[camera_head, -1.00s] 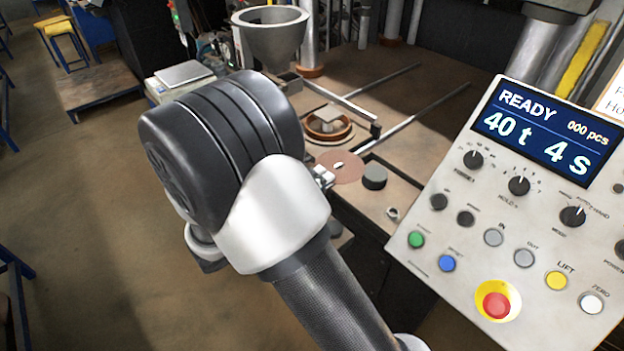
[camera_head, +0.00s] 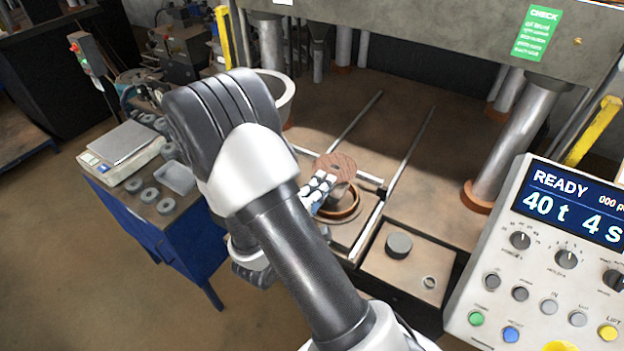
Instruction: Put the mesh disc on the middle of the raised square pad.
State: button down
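The mesh disc (camera_head: 337,164), thin, round and reddish brown with a small dark hole in its middle, shows above the round copper-coloured ring (camera_head: 351,209) on the sliding plate. My gripper (camera_head: 324,182) is at the disc's near left edge and is shut on it, with the disc held out past the fingertips. The raised square pad inside the ring is mostly hidden behind the disc and gripper. I cannot tell how large the gap between disc and pad is.
A dark grey cylinder (camera_head: 398,245) and a small metal ring (camera_head: 429,282) lie on the front plate. Two rails (camera_head: 408,160) run back under the press. A control panel (camera_head: 560,250) stands at right. A scale (camera_head: 120,150) and several grey discs are on the left table.

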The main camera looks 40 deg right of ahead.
jog(key=shift+s+f+b, duration=0.2)
jog(key=shift+f+b, duration=0.1)
jog(key=shift+f, duration=0.3)
jog(key=shift+f+b, duration=1.15)
jog(key=shift+f, duration=0.9)
jog(key=shift+f+b, duration=0.8)
jog(key=shift+b, duration=0.2)
jog(key=c, duration=2.4)
grip_release()
jog(key=c, duration=1.7)
grip_release()
jog(key=v, duration=1.2)
